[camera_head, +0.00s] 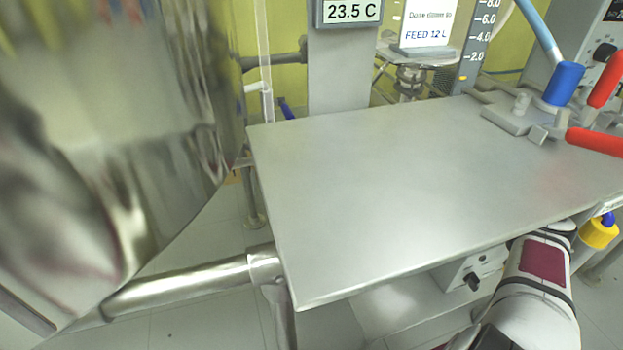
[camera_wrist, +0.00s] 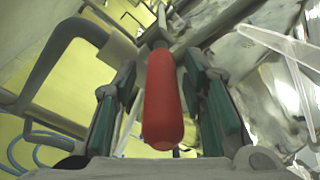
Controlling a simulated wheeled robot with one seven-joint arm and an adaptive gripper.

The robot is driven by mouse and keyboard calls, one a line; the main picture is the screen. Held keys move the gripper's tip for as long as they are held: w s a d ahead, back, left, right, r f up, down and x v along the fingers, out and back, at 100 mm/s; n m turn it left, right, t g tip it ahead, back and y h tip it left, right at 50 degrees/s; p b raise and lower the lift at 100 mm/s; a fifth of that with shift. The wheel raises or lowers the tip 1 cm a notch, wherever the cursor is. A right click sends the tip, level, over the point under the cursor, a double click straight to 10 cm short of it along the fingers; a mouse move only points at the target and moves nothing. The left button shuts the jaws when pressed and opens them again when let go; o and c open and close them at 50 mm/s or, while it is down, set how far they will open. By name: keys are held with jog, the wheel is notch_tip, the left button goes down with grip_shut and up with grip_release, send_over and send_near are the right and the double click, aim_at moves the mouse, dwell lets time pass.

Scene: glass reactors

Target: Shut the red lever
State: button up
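In the wrist view a red lever (camera_wrist: 164,100) with a rounded grip points toward the camera, on a grey metal stem at its far end. My gripper (camera_wrist: 158,78) is open around it, one green-padded finger on each side, with a gap visible on both sides. The head view does not show my gripper. There, two red handles, an upper one (camera_head: 606,80) and a lower one (camera_head: 596,142), sit at the right edge by the table's back corner. I cannot tell whether either is the lever in the wrist view.
A bare steel table (camera_head: 400,200) fills the middle of the head view. A blue handle (camera_head: 565,83) stands beside the red ones. A large shiny vessel (camera_head: 120,130) blocks the left. A yellow handle (camera_head: 599,233) is below the table's right side. Grey bent piping (camera_wrist: 45,75) is left of the lever.

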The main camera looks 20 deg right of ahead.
jog(key=shift+d, duration=0.1)
jog(key=d, duration=0.7)
jog(key=shift+s+f, duration=0.4)
jog(key=shift+f, duration=0.05)
jog(key=shift+d, duration=0.2)
